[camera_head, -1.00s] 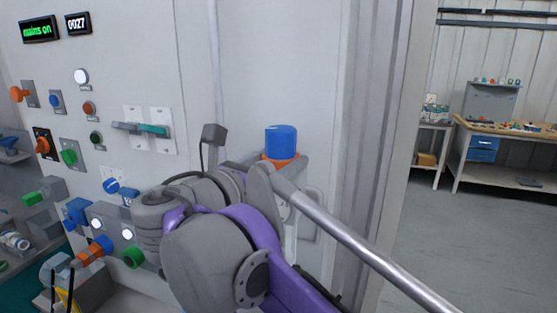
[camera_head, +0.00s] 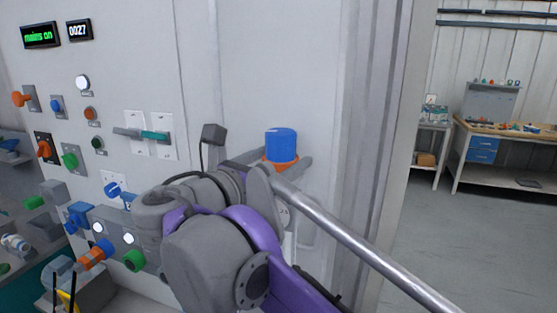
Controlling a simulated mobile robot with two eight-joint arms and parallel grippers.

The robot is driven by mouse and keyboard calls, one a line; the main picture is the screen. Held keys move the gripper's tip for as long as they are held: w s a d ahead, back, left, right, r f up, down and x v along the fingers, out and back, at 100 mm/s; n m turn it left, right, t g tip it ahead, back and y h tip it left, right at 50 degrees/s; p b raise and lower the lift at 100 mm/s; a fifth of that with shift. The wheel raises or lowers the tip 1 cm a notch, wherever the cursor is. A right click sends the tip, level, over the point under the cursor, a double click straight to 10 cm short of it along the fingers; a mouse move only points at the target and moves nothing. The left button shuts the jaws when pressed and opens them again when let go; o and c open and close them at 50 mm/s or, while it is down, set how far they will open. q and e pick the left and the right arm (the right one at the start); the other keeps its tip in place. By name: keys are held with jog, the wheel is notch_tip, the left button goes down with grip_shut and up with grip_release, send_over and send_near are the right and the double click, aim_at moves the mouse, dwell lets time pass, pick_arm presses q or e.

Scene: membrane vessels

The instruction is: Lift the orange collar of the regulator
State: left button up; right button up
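The regulator on the pale panel has a blue cap (camera_head: 281,144) with an orange collar (camera_head: 280,164) directly under it. My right gripper (camera_head: 280,166) is at the collar, with one grey finger on its left and the other on its right. I see no clear gap between fingers and collar, but cannot tell whether they are pressed on it. The regulator's lower part is hidden behind my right arm and gripper. The collar sits close under the cap. My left gripper is not in view.
Left of the regulator, the panel carries a teal-and-grey handle (camera_head: 154,137), several buttons and knobs, and a lit "mains on" display (camera_head: 40,34). Open floor (camera_head: 460,240) and a workbench (camera_head: 515,137) lie to the right.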

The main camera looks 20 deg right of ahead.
jog(key=v, duration=1)
jog(key=shift+s+a+b, duration=0.25)
jog(key=shift+a+b, duration=0.05)
jog(key=shift+b, duration=0.15)
